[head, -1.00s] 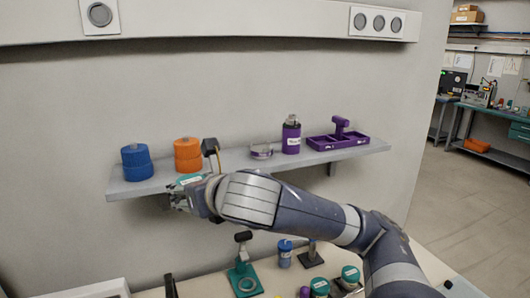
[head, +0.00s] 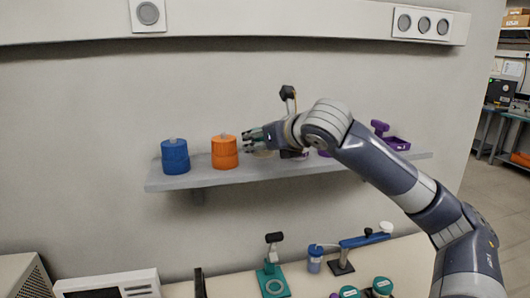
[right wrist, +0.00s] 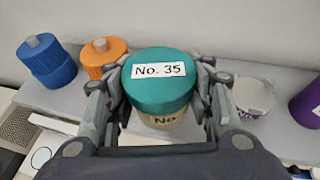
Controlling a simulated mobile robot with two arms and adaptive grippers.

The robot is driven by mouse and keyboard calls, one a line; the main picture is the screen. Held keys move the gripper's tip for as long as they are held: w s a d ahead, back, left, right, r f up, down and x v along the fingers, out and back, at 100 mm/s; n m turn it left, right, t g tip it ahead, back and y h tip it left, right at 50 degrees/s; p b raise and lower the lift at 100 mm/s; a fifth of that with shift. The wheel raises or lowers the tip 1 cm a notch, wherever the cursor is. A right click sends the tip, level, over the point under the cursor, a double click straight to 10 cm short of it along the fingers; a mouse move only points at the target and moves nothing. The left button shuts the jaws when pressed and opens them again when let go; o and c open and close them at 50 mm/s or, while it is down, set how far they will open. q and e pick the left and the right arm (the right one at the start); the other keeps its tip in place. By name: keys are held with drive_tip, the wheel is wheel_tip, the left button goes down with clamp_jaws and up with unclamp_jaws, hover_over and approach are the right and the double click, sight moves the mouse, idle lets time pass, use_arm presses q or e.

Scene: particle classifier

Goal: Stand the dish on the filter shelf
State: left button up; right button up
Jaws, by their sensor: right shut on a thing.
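My right gripper (right wrist: 162,105) is shut on a round dish (right wrist: 160,82) with a teal lid marked "No. 35" and a pale body below. In the head view the right gripper (head: 254,137) is over the shelf (head: 222,178), just right of the orange jar. The dish is mostly hidden there by the fingers. It looks upright. I cannot tell whether its base touches the shelf. My left gripper is not in view.
On the shelf stand a blue stacked jar (head: 175,157), an orange one (head: 224,152), a clear round cup (right wrist: 253,98), a purple bottle (right wrist: 307,103) and a purple tray (head: 396,144).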

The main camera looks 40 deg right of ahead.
sight(264, 163)
drive_tip(key=w+d, duration=0.2)
drive_tip(key=shift+d+f, duration=0.1)
drive_tip(key=shift+d, duration=0.2)
wheel_tip(264, 163, down, 2)
drive_tip(key=shift+w, duration=0.1)
drive_tip(key=shift+f+b, duration=0.3)
drive_tip(key=shift+f, duration=0.5)
drive_tip(key=shift+f, duration=0.2)
drive_tip(key=o, duration=1.5)
drive_tip(key=shift+c, duration=0.2)
